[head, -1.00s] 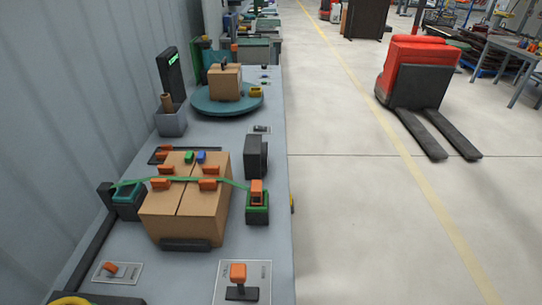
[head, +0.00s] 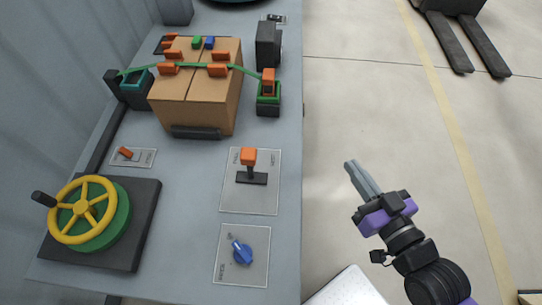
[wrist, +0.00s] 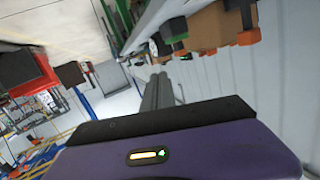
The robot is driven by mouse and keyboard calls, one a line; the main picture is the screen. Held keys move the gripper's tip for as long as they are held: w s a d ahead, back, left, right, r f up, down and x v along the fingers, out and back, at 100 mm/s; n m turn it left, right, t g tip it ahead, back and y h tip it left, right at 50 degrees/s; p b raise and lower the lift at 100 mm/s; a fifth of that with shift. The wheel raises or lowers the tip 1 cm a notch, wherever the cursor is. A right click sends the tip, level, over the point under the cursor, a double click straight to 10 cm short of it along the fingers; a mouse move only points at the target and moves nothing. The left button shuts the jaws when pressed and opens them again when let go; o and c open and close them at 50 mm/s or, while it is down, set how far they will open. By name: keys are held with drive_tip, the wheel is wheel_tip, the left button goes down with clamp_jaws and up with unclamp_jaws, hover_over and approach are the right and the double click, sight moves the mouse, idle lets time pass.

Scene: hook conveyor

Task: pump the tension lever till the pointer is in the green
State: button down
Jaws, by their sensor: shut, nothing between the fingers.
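A green strap (head: 190,65) runs over a brown carton (head: 205,100) on the bench. At its right end is a tensioner with a green base (head: 268,105) and an upright orange lever (head: 268,77), which looks like the tension lever. No pointer or green zone can be made out; a dark box (head: 268,45) behind the tensioner shows no readable face. My gripper (head: 349,164) is shut and empty, out over the floor right of the bench edge, apart from the lever. Its shut fingers (wrist: 158,80) also show in the wrist view.
Nearer on the bench are an orange-handled lever on a plate (head: 248,157), a blue knob (head: 242,252), a small orange switch (head: 125,153) and a yellow handwheel (head: 82,210). A forklift's forks (head: 450,42) lie at upper right.

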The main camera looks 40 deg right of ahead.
sight(256, 156)
drive_tip(key=w+d+f+m+g+y+b, duration=0.2)
drive_tip(key=w+d+f+m+y, duration=0.1)
drive_tip(key=w+d+f+m, duration=0.6)
drive_tip(key=s+a+r+n+g+y, duration=0.1)
drive_tip(key=s+a+r+n+y, duration=0.1)
drive_tip(key=a+r+y, duration=0.2)
drive_tip(key=s+a+r+n+g+y+b, duration=0.1)
drive_tip(key=s+a+r+n+y, duration=0.1)
drive_tip(key=a+y, duration=0.4)
wheel_tip(256, 156, up, 2)
drive_tip(key=n+y, duration=0.1)
drive_tip(key=y, duration=0.4)
drive_tip(key=shift+s+a+r+g, duration=0.25)
drive_tip(key=shift+g, duration=0.05)
drive_tip(key=shift+a, duration=0.1)
drive_tip(key=p+x, duration=0.2)
drive_tip(key=x, duration=1.2)
drive_tip(key=shift+p, duration=0.3)
